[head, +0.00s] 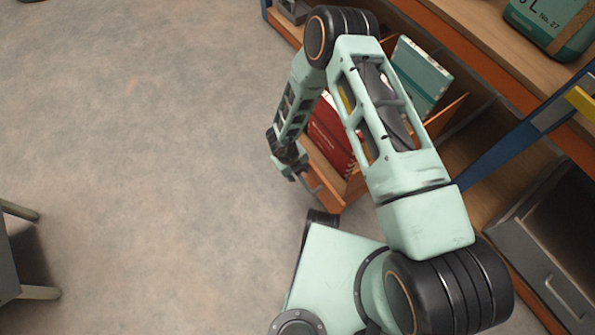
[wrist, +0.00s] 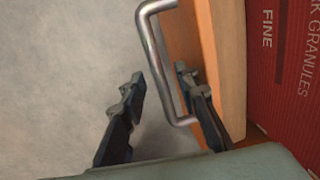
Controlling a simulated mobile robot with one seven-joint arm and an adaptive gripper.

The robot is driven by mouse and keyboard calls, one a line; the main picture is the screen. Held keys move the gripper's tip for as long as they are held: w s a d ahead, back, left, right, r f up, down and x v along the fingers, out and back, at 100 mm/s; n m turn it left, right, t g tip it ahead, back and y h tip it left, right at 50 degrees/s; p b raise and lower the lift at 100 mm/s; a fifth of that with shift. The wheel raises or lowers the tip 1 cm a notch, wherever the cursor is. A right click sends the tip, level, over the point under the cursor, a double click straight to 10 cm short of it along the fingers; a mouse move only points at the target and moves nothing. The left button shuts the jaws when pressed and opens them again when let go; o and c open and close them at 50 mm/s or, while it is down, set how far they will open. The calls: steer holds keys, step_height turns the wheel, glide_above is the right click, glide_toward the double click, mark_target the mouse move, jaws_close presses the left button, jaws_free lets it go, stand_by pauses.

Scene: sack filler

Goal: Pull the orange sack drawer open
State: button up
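The orange sack drawer (head: 325,187) stands out from under the bench in the head view, with its contents showing from above. Its front panel (wrist: 220,60) shows in the wrist view, with a grey metal bar handle (wrist: 158,48) on it. My gripper (wrist: 158,77) is open at the handle. One finger is left of the bar, with a clear gap. The other is on the right, between the bar and the drawer front. Whether that finger touches the bar I cannot tell. In the head view my gripper (head: 288,165) is at the drawer's front, and my arm hides part of the drawer.
A red pack (head: 330,138) and a green pack (head: 422,75) are in the drawer. A wooden bench top (head: 470,30) carries a green canister (head: 555,25). A blue post (head: 510,145) and a grey bin (head: 545,250) are at right.

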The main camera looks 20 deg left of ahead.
steer(key=shift+r, duration=0.1)
step_height(320, 180, up, 12)
steer(key=s+a, duration=0.1)
steer(key=shift+s+a+f, duration=0.2)
steer(key=shift+s, duration=0.2)
stand_by(0.5)
